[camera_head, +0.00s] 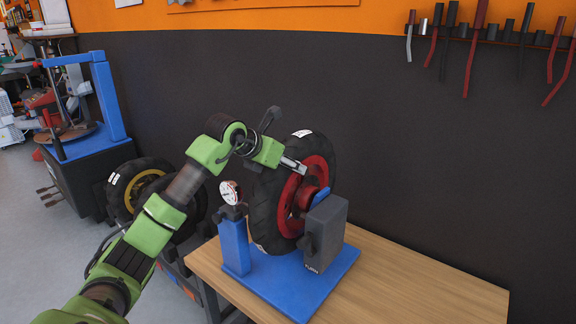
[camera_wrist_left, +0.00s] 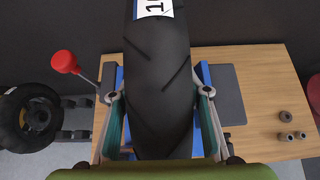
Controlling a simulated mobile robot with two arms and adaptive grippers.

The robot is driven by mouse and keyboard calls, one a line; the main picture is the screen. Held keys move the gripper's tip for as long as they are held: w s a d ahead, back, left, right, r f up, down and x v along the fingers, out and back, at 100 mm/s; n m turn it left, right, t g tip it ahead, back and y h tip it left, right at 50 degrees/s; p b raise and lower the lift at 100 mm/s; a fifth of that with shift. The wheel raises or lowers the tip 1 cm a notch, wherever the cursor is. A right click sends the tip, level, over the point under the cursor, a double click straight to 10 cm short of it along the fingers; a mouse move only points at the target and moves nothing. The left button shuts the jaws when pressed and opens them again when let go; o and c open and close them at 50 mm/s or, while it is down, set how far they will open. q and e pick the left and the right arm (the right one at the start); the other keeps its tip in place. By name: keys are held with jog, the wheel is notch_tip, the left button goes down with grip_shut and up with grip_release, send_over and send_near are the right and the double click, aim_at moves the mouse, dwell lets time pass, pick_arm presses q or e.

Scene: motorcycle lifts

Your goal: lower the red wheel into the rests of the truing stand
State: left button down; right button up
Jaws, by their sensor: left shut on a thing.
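The red wheel (camera_head: 300,200), a black tyre on a red rim, stands upright at the truing stand (camera_head: 283,284). The stand has a blue base, a blue post with a dial gauge and a grey block. The wheel is between post and block; its lower part and the rests are partly hidden, so I cannot tell whether it is seated. My left gripper (camera_head: 292,165) is shut on the wheel near its top. In the left wrist view the fingers (camera_wrist_left: 160,95) lie on either side of the tyre (camera_wrist_left: 158,65). My right gripper is not in view.
A yellow-rimmed wheel (camera_head: 117,198) stands left of the bench. A blue tyre machine (camera_head: 108,95) is farther back. Tools (camera_head: 472,50) hang on the dark wall.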

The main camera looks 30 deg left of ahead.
pick_arm(q)
jog(key=shift+r, duration=0.35)
jog(key=c, duration=1.1)
grip_release()
jog(key=shift+o, duration=0.2)
jog(key=shift+s+d+f, duration=0.15)
jog(key=shift+f, duration=0.7)
jog(key=shift+s+r, duration=0.15)
jog(key=shift+r, duration=0.15)
jog(key=v, duration=1.2)
jog(key=shift+r, duration=0.35)
